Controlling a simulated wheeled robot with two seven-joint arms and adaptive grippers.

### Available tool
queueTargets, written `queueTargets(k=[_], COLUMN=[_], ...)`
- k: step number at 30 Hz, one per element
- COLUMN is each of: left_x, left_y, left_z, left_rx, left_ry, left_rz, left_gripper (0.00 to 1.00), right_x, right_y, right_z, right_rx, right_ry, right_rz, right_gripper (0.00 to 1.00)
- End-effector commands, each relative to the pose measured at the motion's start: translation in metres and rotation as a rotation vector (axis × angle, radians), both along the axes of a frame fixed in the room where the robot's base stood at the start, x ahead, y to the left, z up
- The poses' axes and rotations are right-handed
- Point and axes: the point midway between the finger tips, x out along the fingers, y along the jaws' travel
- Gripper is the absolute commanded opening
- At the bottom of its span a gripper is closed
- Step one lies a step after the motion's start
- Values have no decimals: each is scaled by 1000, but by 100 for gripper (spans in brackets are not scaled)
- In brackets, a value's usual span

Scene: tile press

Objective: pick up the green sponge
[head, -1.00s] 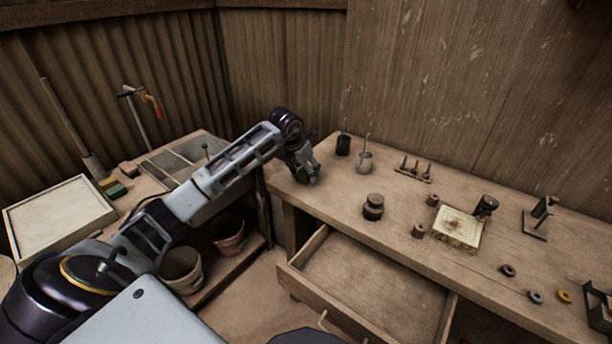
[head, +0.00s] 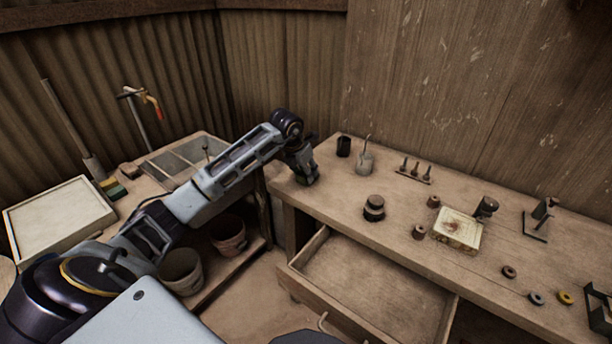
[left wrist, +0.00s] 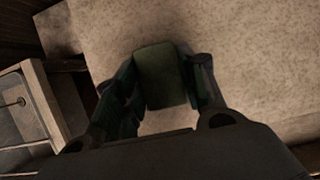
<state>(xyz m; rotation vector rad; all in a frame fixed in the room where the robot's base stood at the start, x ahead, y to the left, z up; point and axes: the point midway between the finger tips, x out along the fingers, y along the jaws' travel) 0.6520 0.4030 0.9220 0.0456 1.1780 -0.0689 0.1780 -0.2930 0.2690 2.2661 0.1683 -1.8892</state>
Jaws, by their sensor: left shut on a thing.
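The green sponge (left wrist: 163,76) is a dark green block between the fingers of my left gripper (left wrist: 165,82) in the left wrist view. The fingers touch it on both sides, and the gripper is shut on it. In the head view my left gripper (head: 304,177) points down at the left end of the wooden workbench (head: 400,245). The sponge is mostly hidden there by the fingers. I cannot tell whether it touches the bench top. My right gripper is not in view.
A black cup (head: 343,146) and a grey pot (head: 365,162) stand right of the gripper, with a dark round jar (head: 374,208) nearer. An open drawer (head: 372,285) juts out in front.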

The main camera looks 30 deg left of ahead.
Motion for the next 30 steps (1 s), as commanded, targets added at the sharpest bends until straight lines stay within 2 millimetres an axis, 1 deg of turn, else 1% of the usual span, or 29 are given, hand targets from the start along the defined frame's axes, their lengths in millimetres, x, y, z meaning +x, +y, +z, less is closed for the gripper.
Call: queueTargets(k=[6, 11, 17, 25, 30], left_x=[0, 1, 1, 1, 1], left_y=[0, 0, 0, 0, 0], left_z=[3, 14, 36, 71, 88], left_rx=[1, 0, 1, 1, 1], left_ry=[-1, -3, -4, -3, -3], left_rz=[0, 0, 0, -1, 0], left_gripper=[24, 24, 24, 24, 24], right_x=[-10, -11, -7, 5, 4], right_y=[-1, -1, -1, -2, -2], right_z=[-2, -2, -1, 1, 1], right_rx=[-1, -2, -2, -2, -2], right_ry=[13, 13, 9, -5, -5], right_rz=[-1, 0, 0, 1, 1], right_gripper=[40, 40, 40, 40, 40])
